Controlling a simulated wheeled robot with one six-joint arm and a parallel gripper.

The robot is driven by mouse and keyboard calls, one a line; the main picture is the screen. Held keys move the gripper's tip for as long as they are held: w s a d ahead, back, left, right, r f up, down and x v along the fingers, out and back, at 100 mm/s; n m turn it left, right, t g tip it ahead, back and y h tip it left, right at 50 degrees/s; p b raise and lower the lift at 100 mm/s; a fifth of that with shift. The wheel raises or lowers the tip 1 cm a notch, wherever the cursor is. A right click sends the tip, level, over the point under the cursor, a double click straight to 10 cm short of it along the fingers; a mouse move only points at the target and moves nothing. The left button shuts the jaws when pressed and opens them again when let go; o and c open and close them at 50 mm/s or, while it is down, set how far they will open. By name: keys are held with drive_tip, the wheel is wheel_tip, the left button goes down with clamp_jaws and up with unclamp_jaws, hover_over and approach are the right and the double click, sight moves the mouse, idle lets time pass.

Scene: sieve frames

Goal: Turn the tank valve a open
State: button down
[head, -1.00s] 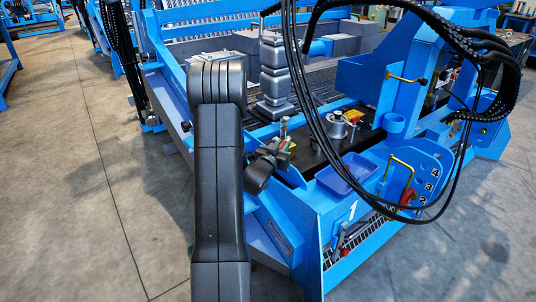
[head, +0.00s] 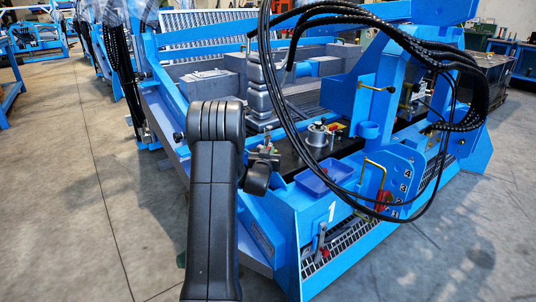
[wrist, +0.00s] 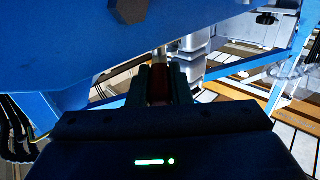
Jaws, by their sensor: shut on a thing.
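In the wrist view, my gripper (wrist: 158,84) is shut with its dark fingers on either side of a dark red piece (wrist: 157,90). A pale metal stem shows just beyond it. The red piece looks like a valve handle; its label and how far it is turned cannot be told. In the head view, my gripper (head: 264,156) is at the near left edge of the blue machine, beside the dark deck. My black arm partly blocks this view, and the red piece is hard to make out there.
A blue machine panel (wrist: 60,55) fills the wrist view's upper left, close to the gripper. In the head view, a blue tray (head: 325,178), a round metal fitting (head: 318,135) and black hoses (head: 415,45) lie right of the gripper. Open concrete floor (head: 70,180) lies left.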

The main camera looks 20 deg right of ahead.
drive_tip(key=c, duration=1.3)
unclamp_jaws()
drive_tip(key=shift+s, duration=0.1)
drive_tip(key=p+v, duration=0.2)
drive_tip(key=v, duration=1.1)
drive_tip(key=shift+s+a+p, duration=0.25)
drive_tip(key=shift+p, duration=0.1)
